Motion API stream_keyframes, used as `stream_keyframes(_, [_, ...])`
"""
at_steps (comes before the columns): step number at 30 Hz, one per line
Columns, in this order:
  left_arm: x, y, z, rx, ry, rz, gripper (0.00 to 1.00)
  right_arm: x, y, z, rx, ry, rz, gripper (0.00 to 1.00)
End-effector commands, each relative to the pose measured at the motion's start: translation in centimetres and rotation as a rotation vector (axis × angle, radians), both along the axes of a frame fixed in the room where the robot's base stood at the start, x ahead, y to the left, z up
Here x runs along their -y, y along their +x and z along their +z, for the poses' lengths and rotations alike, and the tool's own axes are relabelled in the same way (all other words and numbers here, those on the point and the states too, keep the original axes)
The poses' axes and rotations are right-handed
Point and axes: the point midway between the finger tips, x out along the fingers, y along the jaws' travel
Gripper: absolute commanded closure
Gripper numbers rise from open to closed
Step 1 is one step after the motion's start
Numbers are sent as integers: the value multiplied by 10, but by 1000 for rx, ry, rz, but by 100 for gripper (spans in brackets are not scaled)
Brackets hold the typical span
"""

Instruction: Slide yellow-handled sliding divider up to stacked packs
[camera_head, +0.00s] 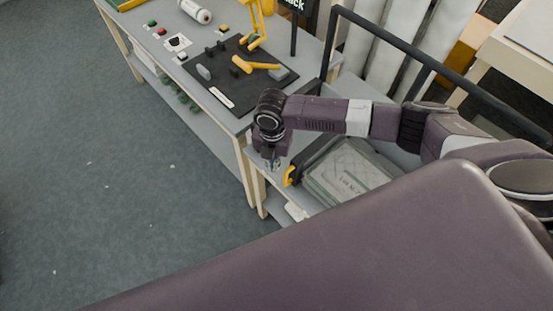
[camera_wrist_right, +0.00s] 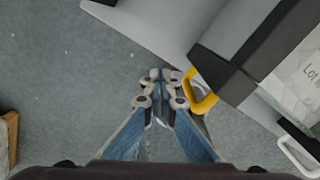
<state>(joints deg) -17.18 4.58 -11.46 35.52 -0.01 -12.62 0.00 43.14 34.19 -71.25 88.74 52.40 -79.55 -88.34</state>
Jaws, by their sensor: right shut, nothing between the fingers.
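The sliding divider is a dark panel (camera_head: 313,158) with a yellow handle (camera_head: 290,176) on its left end. The stacked packs (camera_head: 345,173), clear-wrapped with a printed label, lie to the right of the divider. In the right wrist view the yellow handle (camera_wrist_right: 209,102) sticks out from the dark divider (camera_wrist_right: 228,74), with a labelled pack (camera_wrist_right: 302,72) at the right edge. My right gripper (camera_head: 272,166) points down just left of the handle. In the wrist view its fingertips (camera_wrist_right: 163,75) are together and empty, beside the handle. My left gripper is not in view.
A grey workbench with a black mat (camera_head: 222,75), yellow-handled tool parts and small buttons stands behind the gripper. A black rail frame (camera_head: 410,52) rises behind the packs, with white rolls (camera_head: 395,50) beyond. The floor at left is open.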

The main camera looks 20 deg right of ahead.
Motion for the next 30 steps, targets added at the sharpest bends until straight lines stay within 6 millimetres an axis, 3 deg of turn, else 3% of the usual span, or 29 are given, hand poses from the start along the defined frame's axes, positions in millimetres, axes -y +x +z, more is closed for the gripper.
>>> stream_keyframes(1, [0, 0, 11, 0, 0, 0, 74, 0, 0, 11, 0, 0, 0, 100])
stream_keyframes(14, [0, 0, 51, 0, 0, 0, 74, 0, 0, 54, 1, 1, 0, 100])
stream_keyframes(23, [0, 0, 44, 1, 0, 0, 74, 0, 0, 75, 1, 1, 1, 100])
stream_keyframes(30, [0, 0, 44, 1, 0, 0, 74, 0, 0, 77, 0, 0, 0, 100])
